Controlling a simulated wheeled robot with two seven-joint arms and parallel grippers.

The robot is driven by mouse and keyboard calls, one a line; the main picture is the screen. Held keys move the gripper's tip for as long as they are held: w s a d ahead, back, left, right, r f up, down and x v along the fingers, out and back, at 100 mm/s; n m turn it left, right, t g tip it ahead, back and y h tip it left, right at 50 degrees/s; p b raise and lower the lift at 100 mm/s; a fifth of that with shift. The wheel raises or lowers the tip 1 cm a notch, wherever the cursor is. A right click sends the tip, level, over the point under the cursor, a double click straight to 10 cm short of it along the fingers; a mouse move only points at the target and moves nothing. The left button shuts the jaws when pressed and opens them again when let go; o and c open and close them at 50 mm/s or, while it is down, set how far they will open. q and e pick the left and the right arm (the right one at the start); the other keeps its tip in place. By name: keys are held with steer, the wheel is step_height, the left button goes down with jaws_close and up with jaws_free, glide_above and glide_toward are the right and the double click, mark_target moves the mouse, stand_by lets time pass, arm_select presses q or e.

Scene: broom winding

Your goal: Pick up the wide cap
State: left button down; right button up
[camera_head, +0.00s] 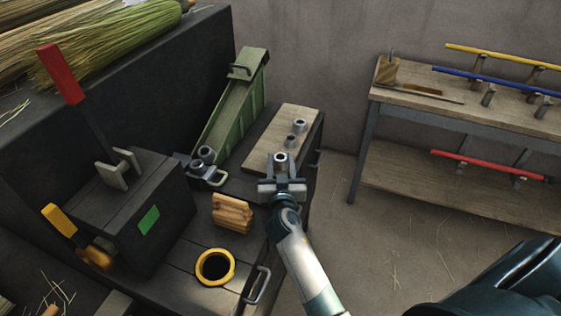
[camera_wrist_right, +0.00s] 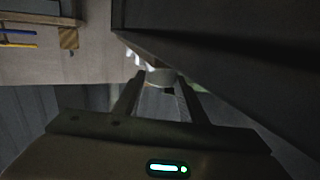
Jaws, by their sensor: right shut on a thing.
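Several small grey metal caps are along a pale wooden board (camera_head: 262,148) on the dark bench. The nearest and largest-looking one, the wide cap (camera_head: 281,159), is between the fingers of my right gripper (camera_head: 282,183). The gripper is shut on it. In the right wrist view a pale round piece, the wide cap (camera_wrist_right: 162,76), sits between the tips of my right gripper (camera_wrist_right: 160,84). I cannot tell whether it touches the board. Two smaller caps, a middle one (camera_head: 291,139) and a far one (camera_head: 299,125), stand behind it. My left gripper is not in view.
A green metal trough (camera_head: 230,105) and a dark clamp with grey rings (camera_head: 206,155) lie left of the board. A wooden block (camera_head: 232,213) and a yellow-rimmed hole (camera_head: 215,267) are nearer. A black box (camera_head: 135,210) with a red-handled lever stands left. A rack table (camera_head: 450,105) stands right.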

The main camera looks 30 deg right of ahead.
mark_target(281, 161)
steer(key=shift+r, duration=0.7)
step_height(281, 161, up, 2)
steer(key=shift+r, duration=0.2)
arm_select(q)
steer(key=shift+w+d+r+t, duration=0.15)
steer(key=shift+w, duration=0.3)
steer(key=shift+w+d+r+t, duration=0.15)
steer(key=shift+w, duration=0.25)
arm_select(e)
steer(key=s+d+r, duration=0.7)
steer(key=d, duration=0.2)
steer(key=shift+s, duration=0.3)
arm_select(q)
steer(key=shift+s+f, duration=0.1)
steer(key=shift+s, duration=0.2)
arm_select(e)
steer(key=shift+a, duration=0.15)
